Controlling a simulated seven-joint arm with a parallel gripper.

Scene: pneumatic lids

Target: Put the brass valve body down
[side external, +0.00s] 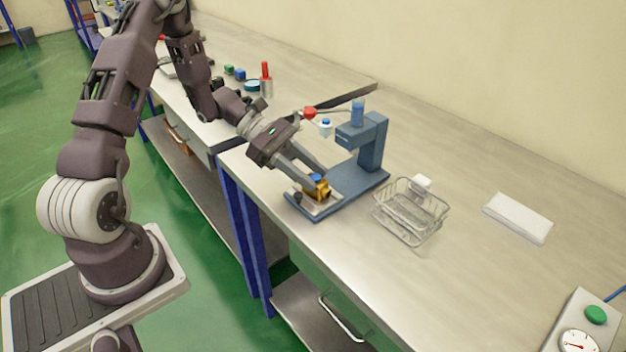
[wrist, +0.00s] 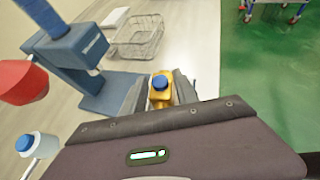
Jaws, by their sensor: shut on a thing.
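The brass valve body (side external: 318,190) has a blue cap on top. My gripper (side external: 309,184) is shut on it, with a finger on each side. It is low over the front of the blue press base (side external: 347,191), at a small metal plate there. I cannot tell whether the valve body touches the plate. In the wrist view, the brass valve body (wrist: 160,96) with its blue cap shows between the fingers of my gripper (wrist: 158,98). The fingers hide its sides and what lies under it.
The blue press (side external: 365,140) rises just behind my gripper, with a red-knobbed lever (side external: 310,113) beside it. A wire basket (side external: 410,211) stands to the right. A white pad (side external: 517,218) and a gauge box (side external: 582,325) lie farther right. The bench front is clear.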

